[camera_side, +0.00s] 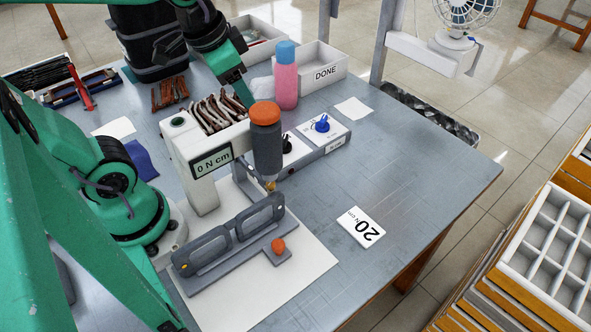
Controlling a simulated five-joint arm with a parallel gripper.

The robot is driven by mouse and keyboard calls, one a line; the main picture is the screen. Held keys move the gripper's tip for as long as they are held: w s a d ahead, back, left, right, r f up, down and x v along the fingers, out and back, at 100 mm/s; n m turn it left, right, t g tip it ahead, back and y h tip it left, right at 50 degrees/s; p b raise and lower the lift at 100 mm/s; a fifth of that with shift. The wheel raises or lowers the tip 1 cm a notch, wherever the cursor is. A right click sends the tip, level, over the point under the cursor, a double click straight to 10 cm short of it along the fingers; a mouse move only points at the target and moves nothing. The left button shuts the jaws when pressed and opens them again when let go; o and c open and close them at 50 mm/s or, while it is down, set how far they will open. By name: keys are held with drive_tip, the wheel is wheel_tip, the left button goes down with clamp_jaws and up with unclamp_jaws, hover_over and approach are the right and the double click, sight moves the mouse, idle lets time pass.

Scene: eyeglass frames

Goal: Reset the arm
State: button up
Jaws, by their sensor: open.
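The green end of my arm reaches down from the top of the picture. My gripper (243,96) shows as a tapered green part just behind the orange-capped driver (267,145), its tip partly hidden. It is open, and I see nothing held in it. The grey driver stands upright on the white torque stand (197,170), which reads "0 N cm". The driver's tip points down at the hinge end of the dark eyeglass frame (213,245). The frame lies in a grey holder with an orange knob (278,246), on a white sheet (300,270).
A pink bottle with a blue cap (286,80) stands by the white DONE box (318,70). A tray of brown frames (217,112) sits behind the stand. A blue-knobbed switch box (322,125) and a "20 N cm" card (361,228) lie right. The table's right side is mostly clear.

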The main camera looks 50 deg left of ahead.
drive_tip(key=shift+s+d+r+n+t, duration=0.1)
drive_tip(key=shift+s+r+n+t, duration=0.15)
drive_tip(key=shift+s+n, duration=0.3)
drive_tip(key=shift+s+a+r+n+t, duration=0.1)
drive_tip(key=shift+s+n+t, duration=0.15)
drive_tip(key=shift+s, duration=0.5)
drive_tip(key=shift+s+d+r+n+t, duration=0.1)
drive_tip(key=shift+s+r+n+t, duration=0.1)
drive_tip(key=shift+s+n, duration=0.4)
